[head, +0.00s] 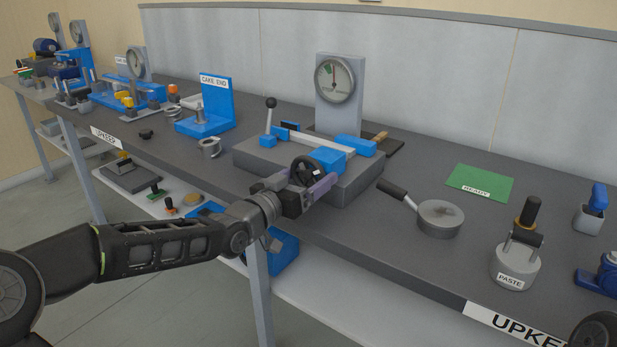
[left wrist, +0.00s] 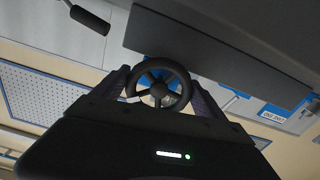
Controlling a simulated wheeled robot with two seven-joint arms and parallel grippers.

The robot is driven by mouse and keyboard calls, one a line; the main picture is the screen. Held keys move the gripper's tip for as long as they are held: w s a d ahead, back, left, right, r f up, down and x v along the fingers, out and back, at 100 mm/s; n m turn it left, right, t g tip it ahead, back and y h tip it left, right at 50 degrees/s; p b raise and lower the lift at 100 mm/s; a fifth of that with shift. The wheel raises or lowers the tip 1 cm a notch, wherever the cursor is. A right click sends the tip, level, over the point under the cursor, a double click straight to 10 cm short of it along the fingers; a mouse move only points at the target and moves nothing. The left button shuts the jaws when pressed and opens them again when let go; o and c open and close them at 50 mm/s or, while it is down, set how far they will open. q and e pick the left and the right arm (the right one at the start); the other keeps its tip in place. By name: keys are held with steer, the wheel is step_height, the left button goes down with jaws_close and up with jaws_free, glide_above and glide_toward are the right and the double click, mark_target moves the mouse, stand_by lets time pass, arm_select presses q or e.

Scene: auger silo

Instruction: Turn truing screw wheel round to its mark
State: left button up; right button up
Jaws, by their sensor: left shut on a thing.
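The truing screw wheel (head: 306,170) is a black spoked handwheel on the front of a blue block on the grey truing base (head: 350,187). My left gripper (head: 312,186) is at the wheel, its purple-grey fingers on either side of the rim. In the left wrist view the wheel (left wrist: 160,86) sits between the two fingers, and my left gripper (left wrist: 160,92) is shut on it. A dial gauge (head: 334,79) stands on a grey post behind the base; its face carries a green mark and a red one. The wheel's own mark cannot be made out.
A grey pan with a black handle (head: 439,217), a green READY mat (head: 479,183) and a PASTE pot (head: 515,265) are to the right. A blue CAKE END stand (head: 206,115) and metal rings (head: 209,148) are to the left.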

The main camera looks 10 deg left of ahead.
mark_target(305, 178)
arm_select(q)
steer(key=m+b, duration=0.2)
steer(key=m, duration=0.1)
steer(key=shift+f+m+b, duration=0.2)
steer(key=shift+m+b, duration=0.1)
steer(key=shift+b, duration=0.1)
steer(key=shift+a+r+m, duration=0.1)
steer(key=shift+r+m, duration=0.05)
steer(key=shift+m, duration=0.55)
steer(key=o, duration=1.3)
steer(key=p+v, duration=0.1)
steer(key=v, duration=0.5)
steer(key=shift+s+a+r, duration=0.15)
steer(key=shift+s, duration=0.2)
steer(key=shift+s+a, duration=0.15)
steer(key=shift+s, duration=0.3)
